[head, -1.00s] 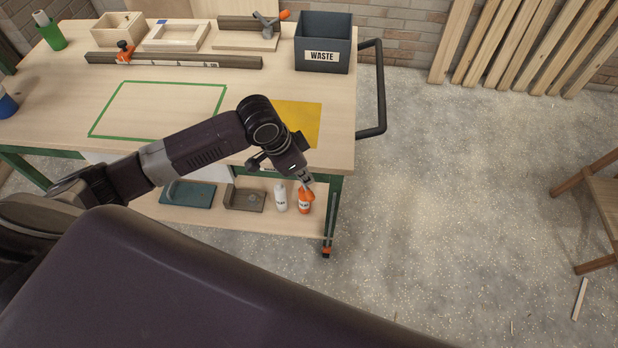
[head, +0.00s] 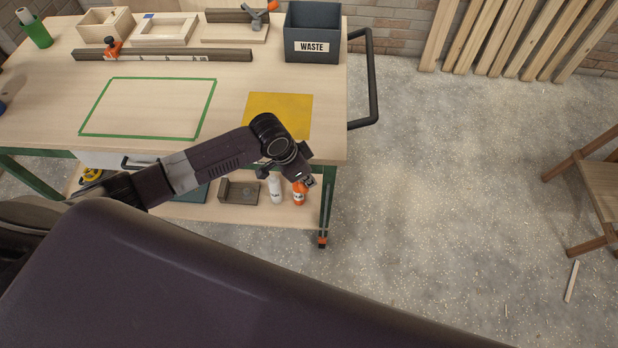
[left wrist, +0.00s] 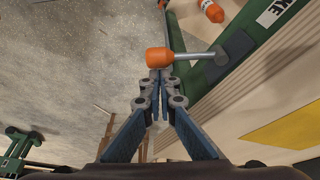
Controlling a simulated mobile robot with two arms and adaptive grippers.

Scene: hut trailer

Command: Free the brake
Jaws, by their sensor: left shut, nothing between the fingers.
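The brake lever shows in the left wrist view as a grey rod ending in an orange knob (left wrist: 160,57). The rod points left from its pivot on the green cart frame (left wrist: 235,50), by a white label partly reading "KE" (left wrist: 280,12). My left gripper (left wrist: 160,76) is shut and empty, its tips right at the knob; I cannot tell whether they touch it. In the head view the left gripper (head: 309,181) is beside the workbench cart's (head: 225,120) front right corner, and I cannot make out the lever there. My right gripper is not in view.
A white bottle (head: 275,189) and an orange bottle (head: 298,194) stand on the lower shelf (head: 225,212) behind my gripper. A waste bin (head: 313,35) and a black handle (head: 374,85) are at the cart's right. The floor right of it is mostly clear.

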